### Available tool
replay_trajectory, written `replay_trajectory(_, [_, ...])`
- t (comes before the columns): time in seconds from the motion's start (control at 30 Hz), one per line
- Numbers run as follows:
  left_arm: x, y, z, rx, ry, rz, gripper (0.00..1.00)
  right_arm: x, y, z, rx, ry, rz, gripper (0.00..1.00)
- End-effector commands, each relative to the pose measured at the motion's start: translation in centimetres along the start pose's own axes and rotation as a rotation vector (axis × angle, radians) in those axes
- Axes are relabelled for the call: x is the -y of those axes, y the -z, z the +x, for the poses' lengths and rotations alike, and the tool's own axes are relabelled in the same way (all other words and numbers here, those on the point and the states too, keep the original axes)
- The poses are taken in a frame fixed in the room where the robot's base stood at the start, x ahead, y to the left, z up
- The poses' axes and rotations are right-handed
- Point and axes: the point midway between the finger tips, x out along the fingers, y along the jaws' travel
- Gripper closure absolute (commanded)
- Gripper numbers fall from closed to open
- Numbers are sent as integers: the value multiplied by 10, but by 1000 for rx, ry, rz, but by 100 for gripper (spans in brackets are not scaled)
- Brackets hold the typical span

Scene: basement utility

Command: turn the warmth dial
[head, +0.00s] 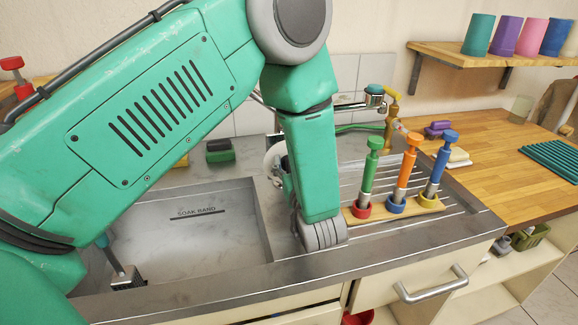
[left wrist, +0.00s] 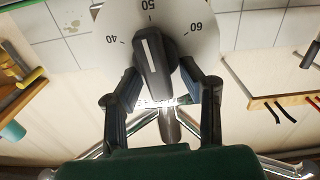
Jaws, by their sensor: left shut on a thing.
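The warmth dial is a white round plate (left wrist: 205,38) marked 40, 50 and 60, with a black knob (left wrist: 153,70) in its middle. The white line on the knob points up close to the 50 mark. My left gripper (left wrist: 160,74) has one dark finger on each side of the knob and is shut on it. In the head view the dial plate (head: 274,160) shows only as a pale edge behind my green left arm, which hides the knob and most of the gripper. My right gripper is in neither view.
A steel sink (head: 205,240) lies below my left arm. Right of the arm, a wooden rack (head: 390,210) holds green, orange and blue-handled tools. A brass tap (head: 390,125) stands behind it. A wooden counter (head: 500,165) lies right, under a shelf (head: 480,57) of cups.

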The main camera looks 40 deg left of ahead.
Motion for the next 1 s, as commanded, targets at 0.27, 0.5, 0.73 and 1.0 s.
replay_trajectory(0.27, [-1,-6,1,16,-10,-149,100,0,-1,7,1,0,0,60])
replay_trajectory(0.5, [0,-12,4,28,-9,-144,100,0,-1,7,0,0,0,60])
replay_trajectory(0.73, [2,-14,5,31,-7,-141,100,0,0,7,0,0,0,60])
replay_trajectory(1.0, [3,-15,6,33,-5,-141,100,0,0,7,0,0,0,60])
